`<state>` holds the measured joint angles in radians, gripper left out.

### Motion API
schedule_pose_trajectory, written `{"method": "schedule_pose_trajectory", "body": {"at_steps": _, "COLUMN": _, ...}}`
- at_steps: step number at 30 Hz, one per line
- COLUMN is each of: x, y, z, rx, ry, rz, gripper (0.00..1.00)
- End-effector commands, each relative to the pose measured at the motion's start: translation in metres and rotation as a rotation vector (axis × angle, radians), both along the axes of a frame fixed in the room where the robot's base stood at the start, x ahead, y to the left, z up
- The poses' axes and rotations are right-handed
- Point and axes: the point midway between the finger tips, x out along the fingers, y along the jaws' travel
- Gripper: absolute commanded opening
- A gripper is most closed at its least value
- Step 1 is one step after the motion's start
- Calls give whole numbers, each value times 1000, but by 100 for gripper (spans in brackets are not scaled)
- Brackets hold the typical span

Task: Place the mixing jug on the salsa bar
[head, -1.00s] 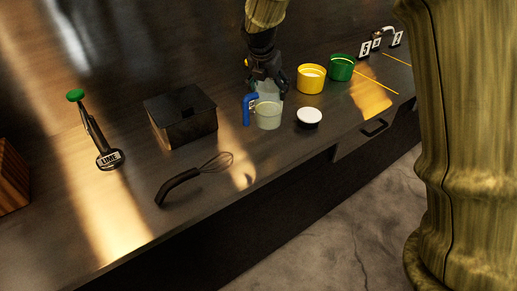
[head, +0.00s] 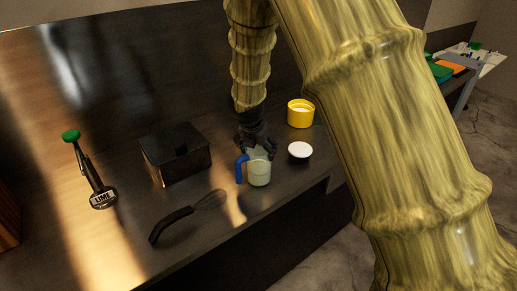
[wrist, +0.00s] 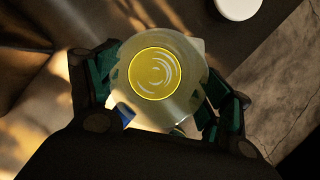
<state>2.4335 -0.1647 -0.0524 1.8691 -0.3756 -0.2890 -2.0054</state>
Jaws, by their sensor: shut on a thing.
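The mixing jug (head: 260,173) is a clear, pale jug with a blue handle (head: 241,169) on its left side. My gripper (head: 257,148) comes down from above and is shut around the upper part of the jug. In the wrist view the jug (wrist: 191,58) sits upright between the fingers (wrist: 160,98), with a yellow round surface showing inside. I cannot tell whether its base touches the counter. A stand with green and orange items (head: 449,68) shows at the far right, partly hidden by my arm; I cannot tell if it is the salsa bar.
The cup stands close right of the jug. My arm blocks the right side.

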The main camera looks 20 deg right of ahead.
Motion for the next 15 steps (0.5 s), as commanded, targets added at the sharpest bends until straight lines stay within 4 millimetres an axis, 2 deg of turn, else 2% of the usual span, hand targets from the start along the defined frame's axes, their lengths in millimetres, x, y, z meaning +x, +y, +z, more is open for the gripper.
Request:
{"method": "schedule_pose_trajectory", "body": {"at_steps": 13, "x": 1, "y": 0, "z": -7, "rx": 0, "ry": -3, "rz": 1, "gripper": 9}}
{"method": "schedule_pose_trajectory", "body": {"at_steps": 14, "x": 0, "y": 0, "z": -7, "rx": 0, "ry": -1, "rz": 0, "gripper": 82}}
{"method": "schedule_pose_trajectory", "body": {"at_steps": 15, "x": 0, "y": 0, "z": -7, "rx": 0, "ry": -1, "rz": 0, "gripper": 90}}
